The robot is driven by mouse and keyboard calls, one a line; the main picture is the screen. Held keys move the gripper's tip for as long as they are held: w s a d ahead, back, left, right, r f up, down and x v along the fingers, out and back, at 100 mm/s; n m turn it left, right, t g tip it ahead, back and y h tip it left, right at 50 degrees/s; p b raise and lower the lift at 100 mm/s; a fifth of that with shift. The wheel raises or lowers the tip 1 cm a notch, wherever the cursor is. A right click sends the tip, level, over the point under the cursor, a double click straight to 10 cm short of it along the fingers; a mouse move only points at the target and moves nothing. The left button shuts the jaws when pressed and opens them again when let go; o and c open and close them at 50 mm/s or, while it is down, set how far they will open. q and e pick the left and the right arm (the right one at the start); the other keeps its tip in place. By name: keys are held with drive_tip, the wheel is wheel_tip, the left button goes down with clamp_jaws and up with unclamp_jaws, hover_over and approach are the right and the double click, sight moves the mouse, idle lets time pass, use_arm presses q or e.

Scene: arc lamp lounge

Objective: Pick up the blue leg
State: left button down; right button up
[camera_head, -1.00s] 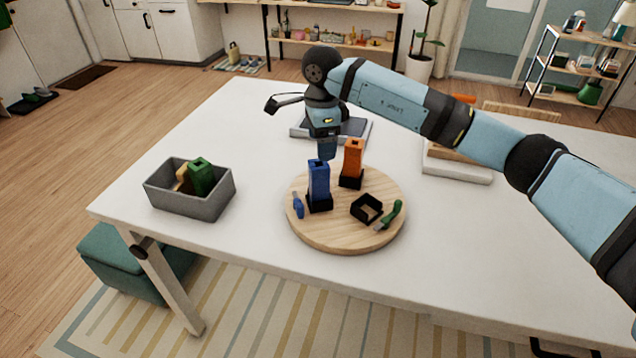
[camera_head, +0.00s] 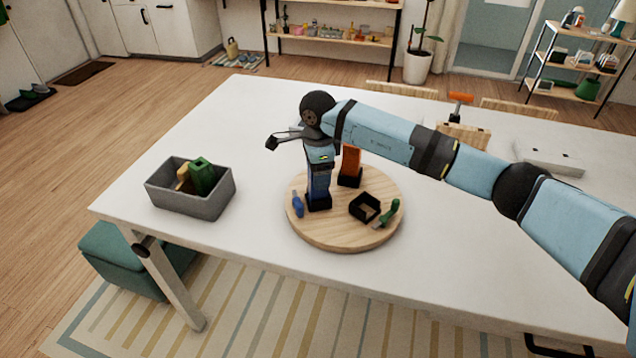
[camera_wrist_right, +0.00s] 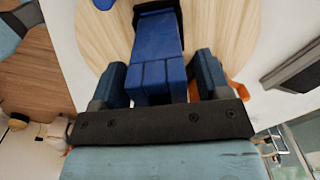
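The blue leg (camera_head: 318,190) stands upright in a black socket on a round wooden board (camera_head: 345,235). My right gripper (camera_head: 320,172) points down over its upper part. In the right wrist view, the blue leg (camera_wrist_right: 157,45) runs between the two fingers of my right gripper (camera_wrist_right: 160,82). The fingers are spread on either side of it, with a narrow gap showing on the right; firm contact does not show. My left gripper is not in view.
The board also bears an empty-looking black socket (camera_head: 364,207), a green-handled tool (camera_head: 391,211) and a small blue item (camera_head: 298,204). A grey bin (camera_head: 190,195) with green and tan pieces stands left. The white table (camera_head: 460,260) is clear at the front right.

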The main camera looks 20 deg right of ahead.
drive_tip(key=c, duration=0.9)
